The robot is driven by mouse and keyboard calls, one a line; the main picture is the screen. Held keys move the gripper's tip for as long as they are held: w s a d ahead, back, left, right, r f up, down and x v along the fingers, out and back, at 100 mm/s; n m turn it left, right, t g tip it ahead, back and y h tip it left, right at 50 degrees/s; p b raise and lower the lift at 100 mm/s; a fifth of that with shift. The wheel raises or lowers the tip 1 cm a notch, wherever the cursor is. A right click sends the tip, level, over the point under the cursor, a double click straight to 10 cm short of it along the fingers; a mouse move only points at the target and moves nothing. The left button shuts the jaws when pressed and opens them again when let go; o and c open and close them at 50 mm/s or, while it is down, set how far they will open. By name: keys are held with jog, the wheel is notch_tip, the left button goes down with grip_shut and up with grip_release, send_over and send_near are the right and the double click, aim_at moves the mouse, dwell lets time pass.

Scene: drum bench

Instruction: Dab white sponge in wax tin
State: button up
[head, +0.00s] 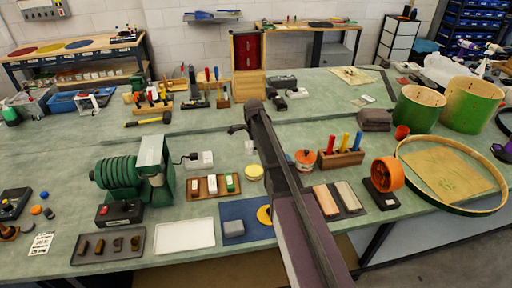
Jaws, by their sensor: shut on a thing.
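My gripper (240,130) is dark and small in the head view, at the far end of my arm above the middle of the bench. A small white piece, which looks like the white sponge (250,147), shows just below its fingertips. The gripper is shut on it, though the fingers are hard to make out. A round pale-yellow tin, which looks like the wax tin (255,173), stands on the bench a little nearer than the sponge. The sponge appears apart from the tin; its exact height is unclear.
A wooden tray (188,191) with white and green blocks lies left of the tin. A blue mat (240,209) with a grey block and a yellow disc is in front. A green machine (121,172) stands left. A wooden holder (341,159) and orange pot (305,158) stand right of my arm.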

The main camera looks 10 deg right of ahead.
jog(key=shift+f+b, duration=1.4)
jog(key=shift+f, duration=0.25)
jog(key=shift+w, duration=0.6)
dwell(0.4)
